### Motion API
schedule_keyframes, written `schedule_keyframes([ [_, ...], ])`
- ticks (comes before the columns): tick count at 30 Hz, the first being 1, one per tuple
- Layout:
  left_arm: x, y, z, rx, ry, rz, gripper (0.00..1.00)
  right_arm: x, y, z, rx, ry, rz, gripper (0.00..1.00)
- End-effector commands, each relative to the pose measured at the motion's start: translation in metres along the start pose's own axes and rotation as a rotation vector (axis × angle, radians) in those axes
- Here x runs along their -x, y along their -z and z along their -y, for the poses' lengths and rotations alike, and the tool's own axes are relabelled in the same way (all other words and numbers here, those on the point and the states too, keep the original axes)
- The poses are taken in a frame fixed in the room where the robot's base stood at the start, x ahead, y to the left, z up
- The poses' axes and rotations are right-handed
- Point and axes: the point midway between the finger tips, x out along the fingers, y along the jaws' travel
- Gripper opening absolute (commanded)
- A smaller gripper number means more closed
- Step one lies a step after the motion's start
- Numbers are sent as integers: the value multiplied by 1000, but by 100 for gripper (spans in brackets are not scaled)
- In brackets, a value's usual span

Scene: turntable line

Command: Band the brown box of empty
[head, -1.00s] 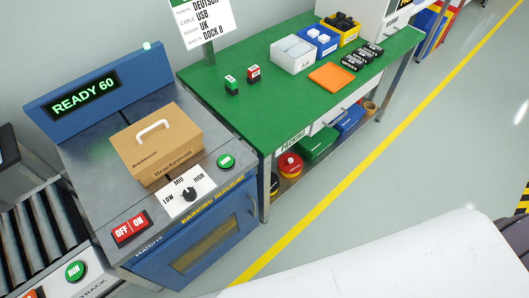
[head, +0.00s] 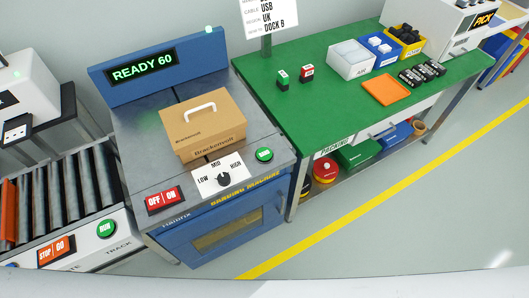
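A closed brown box (head: 196,128) with a white carry handle and printed lettering sits on the grey top of the blue banding machine (head: 180,225). I see no band on its visible faces. The machine's display (head: 142,70) reads READY 60. On its front edge are a red OFF/ON switch (head: 164,199), a LOW/MID/HIGH dial (head: 223,179) and a green button (head: 264,155); the dial appears to be near MID. Neither of my grippers is in view.
A roller conveyor (head: 75,195) with green RUN (head: 106,229) and red STOP/GO (head: 55,247) buttons stands at the left. A green packing table (head: 310,110) at the right holds bins and an orange tray (head: 386,90). Grey floor with a yellow line lies in front.

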Motion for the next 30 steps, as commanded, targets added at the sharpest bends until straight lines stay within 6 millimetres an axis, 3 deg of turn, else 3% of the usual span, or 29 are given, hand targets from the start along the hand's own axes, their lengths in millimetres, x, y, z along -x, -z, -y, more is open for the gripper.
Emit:
schedule_keyframes([
  [2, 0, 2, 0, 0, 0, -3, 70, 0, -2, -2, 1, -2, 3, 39],
  [15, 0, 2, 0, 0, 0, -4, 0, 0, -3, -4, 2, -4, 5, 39],
  [30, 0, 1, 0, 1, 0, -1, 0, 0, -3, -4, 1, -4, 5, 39],
])
